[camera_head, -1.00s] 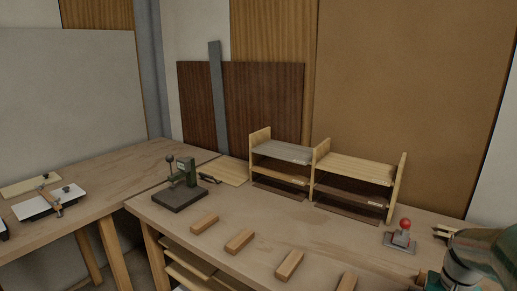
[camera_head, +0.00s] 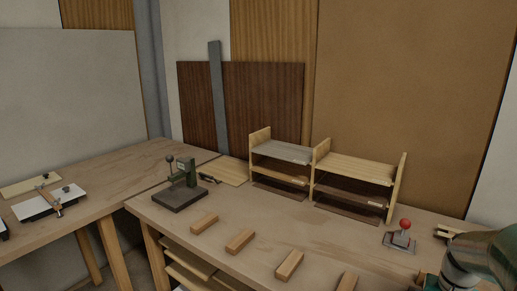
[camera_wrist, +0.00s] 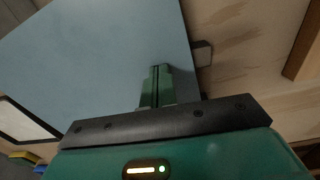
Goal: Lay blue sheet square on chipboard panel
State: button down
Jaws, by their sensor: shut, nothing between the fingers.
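In the wrist view a large flat blue-grey sheet (camera_wrist: 95,50) fills the upper left and middle, with its right edge running down beside my fingers. My gripper (camera_wrist: 160,70) shows its green fingers closed together, over the sheet near that edge. No part of the sheet is seen between the fingers; whether the tips touch it I cannot tell. The blue sheet is not seen in the head view. I cannot pick out the chipboard panel with certainty; anything under the sheet is hidden.
In the head view, several wooden blocks (camera_head: 240,241) line the bench's front. Behind them stand a wooden shelf rack (camera_head: 355,168), a dark green press-like tool (camera_head: 181,186) and a red-knobbed device (camera_head: 403,238). The wrist view shows a wooden surface (camera_wrist: 245,50) right of the sheet.

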jog(key=shift+w+d, duration=0.3)
jog(key=shift+w, duration=0.1)
dwell(0.4)
jog(key=shift+r, duration=3.5)
jog(key=s+a+r+n+t+h, duration=0.1)
jog(key=a+r+n, duration=0.15)
jog(key=a, duration=0.45)
jog(key=s+a+r+n+t, duration=0.15)
jog(key=a+r, duration=0.25)
jog(key=a, duration=0.4)
jog(key=s+a+n+t+y, duration=0.1)
jog(key=s+a+n+t, duration=0.1)
jog(key=s+a, duration=0.7)
jog(key=a+t, duration=0.1)
jog(key=a, duration=0.2)
jog(key=shift+s+a+n, duration=0.2)
jog(key=shift+a+n, duration=0.2)
